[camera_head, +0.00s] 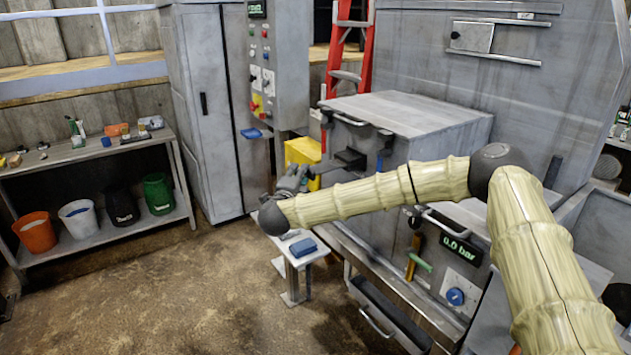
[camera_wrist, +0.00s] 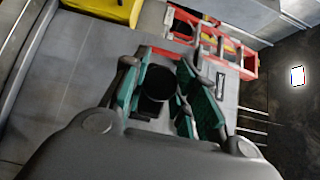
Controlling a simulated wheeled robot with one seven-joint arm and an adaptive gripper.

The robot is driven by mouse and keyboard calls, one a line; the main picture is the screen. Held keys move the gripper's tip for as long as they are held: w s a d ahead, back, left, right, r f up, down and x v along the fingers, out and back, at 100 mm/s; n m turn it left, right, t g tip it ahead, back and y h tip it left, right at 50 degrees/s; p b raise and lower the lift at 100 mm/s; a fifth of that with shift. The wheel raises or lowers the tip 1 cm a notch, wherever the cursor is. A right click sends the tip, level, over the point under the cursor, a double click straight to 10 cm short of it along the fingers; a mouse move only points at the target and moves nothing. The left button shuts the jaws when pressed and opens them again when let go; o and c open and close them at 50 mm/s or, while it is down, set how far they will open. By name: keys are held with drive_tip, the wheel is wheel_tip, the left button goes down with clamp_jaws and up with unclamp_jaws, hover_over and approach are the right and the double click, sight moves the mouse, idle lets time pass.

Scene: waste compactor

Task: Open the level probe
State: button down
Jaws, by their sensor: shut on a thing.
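My gripper (camera_head: 300,176) is at the front of the grey box-shaped housing (camera_head: 408,112), left of the picture's middle in the head view. In the wrist view my gripper (camera_wrist: 165,95) has its green-padded fingers on both sides of a black round handle (camera_wrist: 158,82) and is shut on it. A dark block-like fitting (camera_head: 350,158) sticks out of the housing front just beyond my gripper in the head view. No label marks the level probe, so I cannot tell which part belongs to it. My fingers and wrist partly hide the handle.
A small stand (camera_head: 297,250) with a blue item is below my gripper. A yellow box (camera_head: 303,152) stands behind it. The compactor panel showing 0.0 bar (camera_head: 461,247) is at right. A bench with buckets (camera_head: 80,245) is at left; open floor lies between.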

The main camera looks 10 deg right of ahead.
drive_tip(key=s+a+b, duration=0.1)
drive_tip(key=s+a, duration=0.1)
drive_tip(key=a, duration=0.4)
drive_tip(key=shift+s+f, duration=0.1)
drive_tip(key=c, duration=1.1)
unclamp_jaws()
drive_tip(key=shift+d, duration=0.1)
drive_tip(key=shift+s, duration=0.1)
drive_tip(key=v, duration=1.1)
drive_tip(key=shift+s+a, duration=0.25)
drive_tip(key=shift+s, duration=0.05)
